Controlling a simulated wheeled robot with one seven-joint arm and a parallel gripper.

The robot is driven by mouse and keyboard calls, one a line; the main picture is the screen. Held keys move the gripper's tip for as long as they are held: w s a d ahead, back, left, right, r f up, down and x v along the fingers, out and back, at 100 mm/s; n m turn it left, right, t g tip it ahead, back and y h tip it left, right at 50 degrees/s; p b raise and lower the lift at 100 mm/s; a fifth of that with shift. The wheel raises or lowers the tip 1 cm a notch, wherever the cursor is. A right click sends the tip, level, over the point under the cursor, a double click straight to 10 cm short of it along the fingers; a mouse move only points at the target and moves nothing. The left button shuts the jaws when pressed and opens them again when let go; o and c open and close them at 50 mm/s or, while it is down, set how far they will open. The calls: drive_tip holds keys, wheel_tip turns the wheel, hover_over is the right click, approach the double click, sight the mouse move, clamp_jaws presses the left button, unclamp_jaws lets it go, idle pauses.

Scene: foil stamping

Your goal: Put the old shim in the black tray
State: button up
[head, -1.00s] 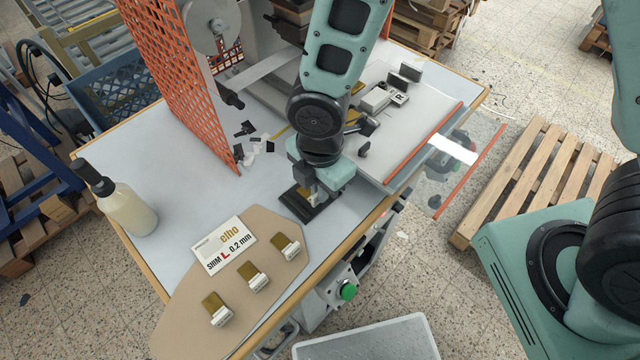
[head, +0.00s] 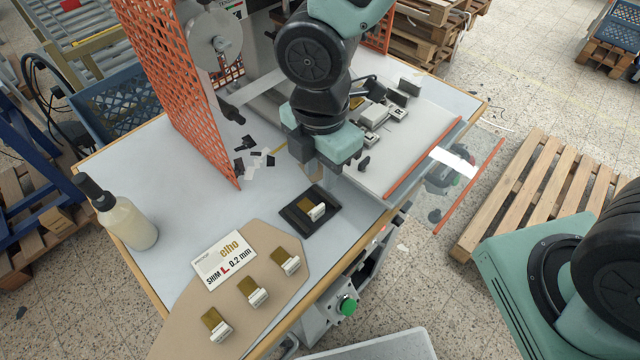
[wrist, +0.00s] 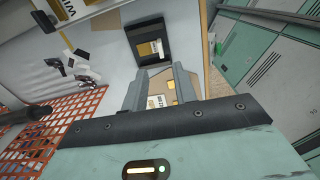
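The old shim (head: 311,208), a gold strip with a white tab, lies in the small black tray (head: 290,215) near the table's front edge. In the wrist view the shim (wrist: 147,48) also lies inside the black tray (wrist: 170,58), past my fingertips. My gripper (wrist: 157,74) is open, with nothing between its fingers. In the head view it hangs above and behind the tray, clear of it; its fingertips are hard to make out there.
A tan board (head: 243,318) at the front left holds several gold shims and a white label card (head: 222,259). An orange mesh guard (head: 183,85) rises behind. Dark and white scraps (head: 256,160) lie near it.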

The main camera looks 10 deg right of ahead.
drive_tip(key=s+d+r+m, duration=0.6)
drive_tip(key=s+r+m, duration=0.2)
drive_tip(key=m, duration=0.8)
drive_tip(key=shift+s+d+r+m+y, duration=0.2)
drive_tip(key=shift+s+m+y, duration=0.15)
drive_tip(key=shift+s, duration=0.45)
wheel_tip(320, 180, down, 7)
drive_tip(key=b, duration=0.7)
drive_tip(key=shift+f, duration=0.15)
